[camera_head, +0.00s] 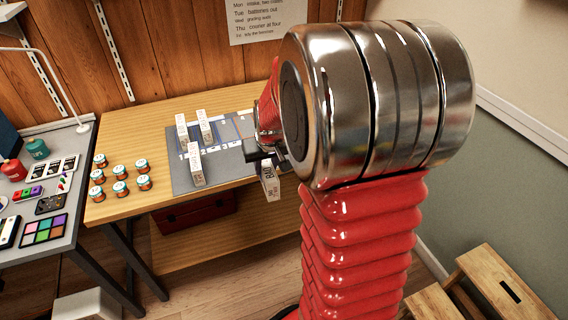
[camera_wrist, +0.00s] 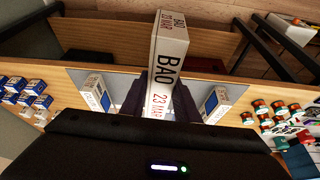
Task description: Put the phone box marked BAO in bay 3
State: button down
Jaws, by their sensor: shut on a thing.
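The white phone box marked BAO (camera_head: 269,184) hangs from my gripper (camera_head: 265,155), upright and at the front edge of the bay mat. The wrist view shows the box (camera_wrist: 168,70) between my two dark fingers (camera_wrist: 161,103), with BAO and a red date line readable. My gripper is shut on it. The grey bay mat (camera_head: 181,182) has numbered, outlined bays. Labels 1 and 2 show at the left; bay 3 (camera_head: 226,147) appears to be just right of 2, with no box visible in it. My gripper and arm hide the mat's right part.
Three other white boxes stand on the mat: one at the back left (camera_head: 182,128), one behind label 2 (camera_head: 204,127), one at the front (camera_head: 197,166). Several small jars (camera_head: 120,188) stand on the wooden table to the left. A grey desk (camera_head: 73,215) adjoins it.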

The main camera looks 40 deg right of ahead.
jog(key=w+a+f+n, duration=0.1)
jog(key=w+a+n, duration=0.1)
jog(key=a, duration=0.8)
jog(key=w+a+f+n+y, duration=0.1)
jog(key=w+a, duration=0.4)
jog(key=a, duration=0.6)
jog(key=shift+w+f+n+y, duration=0.15)
jog(key=shift+f+n+y, duration=0.15)
jog(key=shift+f+n, duration=0.2)
jog(key=shift+d, duration=0.2)
